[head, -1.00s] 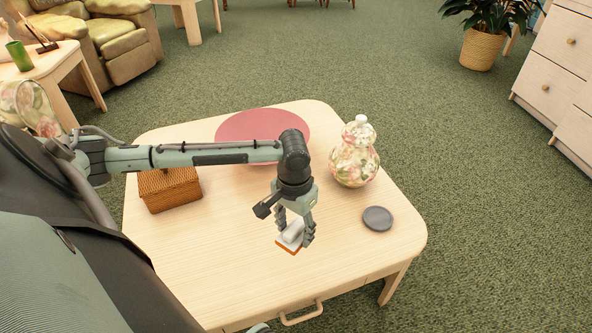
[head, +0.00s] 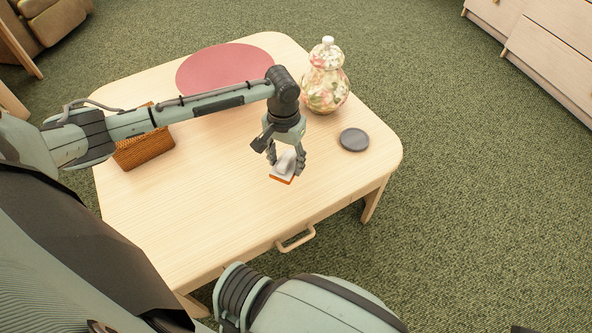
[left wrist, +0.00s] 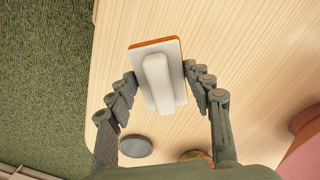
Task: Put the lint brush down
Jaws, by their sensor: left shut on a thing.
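The lint brush (head: 285,165) is a white block with a raised white handle and an orange edge. My left gripper (head: 286,166) points down over the wooden table (head: 190,215) and is shut on the brush. In the left wrist view the brush (left wrist: 158,82) lies between the two fingers (left wrist: 163,88), with the light wood grain of the table behind it. I cannot tell whether its underside touches the table. My right gripper is not in view.
A floral lidded jar (head: 325,80) and a dark grey disc (head: 354,139) stand right of the gripper. A red round mat (head: 215,68) lies behind, and a wicker box (head: 145,150) sits left, under my arm. The table's front left is clear.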

